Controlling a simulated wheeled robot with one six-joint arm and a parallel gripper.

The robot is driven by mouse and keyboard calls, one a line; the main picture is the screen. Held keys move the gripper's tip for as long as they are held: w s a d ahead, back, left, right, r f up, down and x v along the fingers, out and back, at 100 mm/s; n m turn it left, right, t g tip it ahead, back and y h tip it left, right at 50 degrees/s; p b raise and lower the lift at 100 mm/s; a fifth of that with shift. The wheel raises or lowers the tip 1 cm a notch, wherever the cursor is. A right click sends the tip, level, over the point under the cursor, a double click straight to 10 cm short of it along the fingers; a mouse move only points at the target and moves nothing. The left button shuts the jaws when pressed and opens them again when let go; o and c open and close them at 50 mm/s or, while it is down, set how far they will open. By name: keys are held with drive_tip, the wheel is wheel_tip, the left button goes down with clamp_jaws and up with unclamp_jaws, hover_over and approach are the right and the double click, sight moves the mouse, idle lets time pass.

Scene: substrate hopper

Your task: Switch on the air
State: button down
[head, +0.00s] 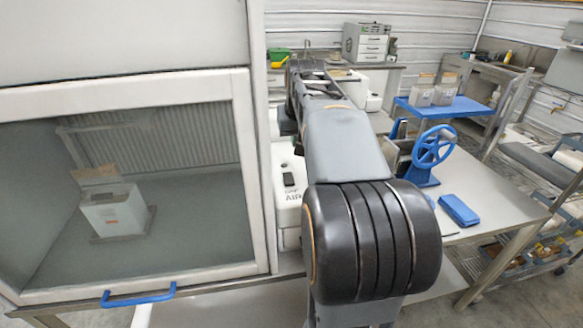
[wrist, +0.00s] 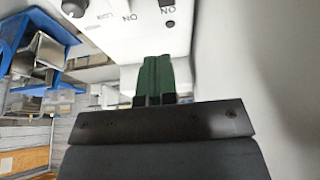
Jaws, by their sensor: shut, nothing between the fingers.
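A white box lettered AIR (head: 287,217) stands just right of the glass-fronted cabinet in the head view. A black switch (head: 289,180) sits on it above the lettering, and my arm covers part of the box. In the wrist view a white panel (wrist: 118,38) with ON markings fills the top. It carries a dark round knob (wrist: 75,8), a small dark round spot (wrist: 170,24) and a black part cut off by the top edge. My gripper (wrist: 155,58) is shut and empty, its green fingers pointing at this panel. Whether they touch it, I cannot tell.
The cabinet (head: 258,180) with a blue handle (head: 138,296) stands close on the left, holding a grey box (head: 115,212). To the right, a metal table (head: 490,196) bears a blue handwheel (head: 433,147) and a blue block (head: 459,210). A pale surface (wrist: 255,80) borders my gripper's right in the wrist view.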

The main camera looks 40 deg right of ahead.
sight(292, 175)
drive_tip(key=p+x, duration=0.1)
drive_tip(key=x, duration=1.3)
drive_tip(key=shift+s, duration=0.1)
drive_tip(key=shift+a, duration=0.1)
